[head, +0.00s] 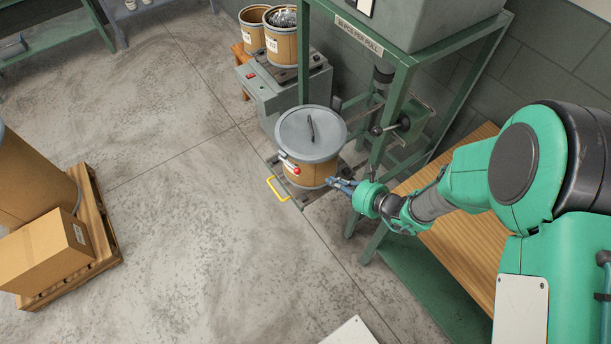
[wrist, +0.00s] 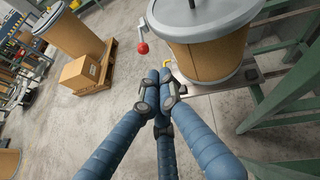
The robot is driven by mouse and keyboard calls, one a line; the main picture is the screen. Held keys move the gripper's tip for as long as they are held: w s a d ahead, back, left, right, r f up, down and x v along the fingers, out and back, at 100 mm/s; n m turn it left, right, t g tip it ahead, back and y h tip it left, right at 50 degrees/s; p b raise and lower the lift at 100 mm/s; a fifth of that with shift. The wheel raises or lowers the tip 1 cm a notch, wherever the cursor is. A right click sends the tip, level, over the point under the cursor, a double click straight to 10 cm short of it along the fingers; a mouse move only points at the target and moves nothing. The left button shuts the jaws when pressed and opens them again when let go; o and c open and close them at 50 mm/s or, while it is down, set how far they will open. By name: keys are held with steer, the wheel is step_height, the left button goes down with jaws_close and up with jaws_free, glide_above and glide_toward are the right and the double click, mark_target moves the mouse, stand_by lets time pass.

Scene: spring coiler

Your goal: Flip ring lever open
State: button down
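A brown drum (head: 303,178) with a grey lid (head: 310,133) stands on a low plate beside the green frame. On the drum's front left side, just under the lid rim, is the ring lever (head: 287,161) with a red knob (head: 296,171). The wrist view shows the red knob (wrist: 143,48) hanging at the left of the drum (wrist: 213,58), above and left of my fingertips. My gripper (head: 335,184) is right of the drum, low beside its wall. In the wrist view my gripper's blue fingers (wrist: 162,82) meet at the tips, with nothing seen between them. The gripper appears apart from the knob.
The green frame (head: 395,110) rises close behind. A grey scale-like box (head: 285,88) with open drums is at the back. A pallet (head: 95,235) is left; floor between is clear.

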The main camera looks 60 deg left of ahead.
mark_target(289, 164)
step_height(289, 164, down, 6)
steer(key=s+a+m, duration=0.1)
steer(key=s, duration=0.1)
steer(key=shift+m+t+p, duration=0.3)
steer(key=shift+m+t, duration=0.1)
steer(key=shift+s, duration=0.1)
steer(key=shift+a+f, duration=0.1)
steer(key=shift+a, duration=0.05)
steer(key=b+x, duration=0.1)
steer(key=x, duration=0.9)
steer(key=shift+s+a+r, duration=0.1)
steer(key=shift+s+r, duration=0.1)
steer(key=shift+r, duration=0.75)
steer(key=shift+s+a+r, duration=0.1)
steer(key=shift+s+r, duration=0.1)
steer(key=shift+r, duration=0.8)
steer(key=shift+d, duration=0.1)
steer(key=shift+r+h, duration=0.2)
steer(key=shift+h, duration=0.1)
steer(key=shift+r+p, duration=0.2)
steer(key=shift+p, duration=0.1)
